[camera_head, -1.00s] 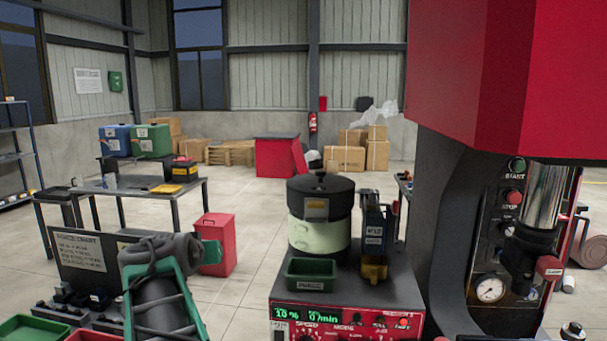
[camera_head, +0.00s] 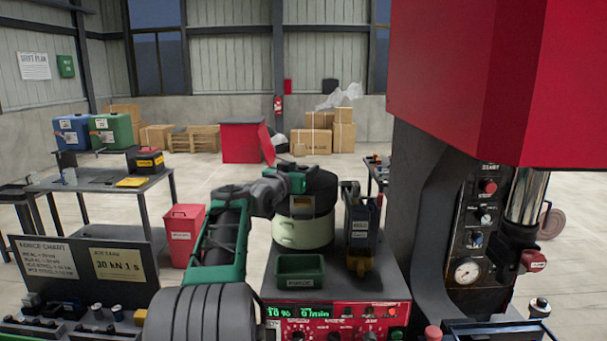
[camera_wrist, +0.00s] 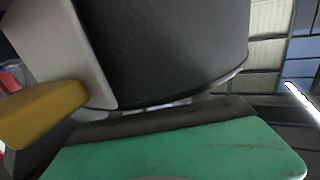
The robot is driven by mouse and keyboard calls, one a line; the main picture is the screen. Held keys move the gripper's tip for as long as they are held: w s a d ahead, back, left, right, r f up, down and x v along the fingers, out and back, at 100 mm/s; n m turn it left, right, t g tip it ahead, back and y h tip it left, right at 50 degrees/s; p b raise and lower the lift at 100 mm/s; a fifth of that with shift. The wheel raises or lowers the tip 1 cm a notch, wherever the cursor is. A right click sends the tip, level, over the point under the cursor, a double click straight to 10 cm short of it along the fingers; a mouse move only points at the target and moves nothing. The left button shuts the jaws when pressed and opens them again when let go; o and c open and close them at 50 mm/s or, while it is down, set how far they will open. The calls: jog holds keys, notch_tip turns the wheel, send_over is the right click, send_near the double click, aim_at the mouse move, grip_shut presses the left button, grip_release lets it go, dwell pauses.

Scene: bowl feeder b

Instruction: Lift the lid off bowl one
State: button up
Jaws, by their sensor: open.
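The bowl feeder has a pale cream-green bowl (camera_head: 303,232) with a dark lid or upper drum (camera_head: 322,190) on it. It stands on a machine with a red control panel (camera_head: 335,320). My gripper (camera_head: 293,181) is at the lid's upper left, in front of part of it. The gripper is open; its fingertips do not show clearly. In the wrist view, a dark curved wall (camera_wrist: 170,45), likely the lid, fills the top, close above a green part that looks like mine. Whether they touch, I cannot tell. The lid's knob is hidden in the head view.
A dark hopper with a yellow spout (camera_head: 361,222) stands right of the bowl. A green tray (camera_head: 300,271) sits in front. A large red-and-black press (camera_head: 440,200) blocks the right. A red bin (camera_head: 182,235) and a chart board (camera_head: 85,262) are to the left.

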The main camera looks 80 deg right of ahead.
jog(key=shift+a, duration=0.15)
jog(key=shift+w, duration=0.1)
grip_shut()
jog(key=shift+r, duration=0.15)
dwell(0.4)
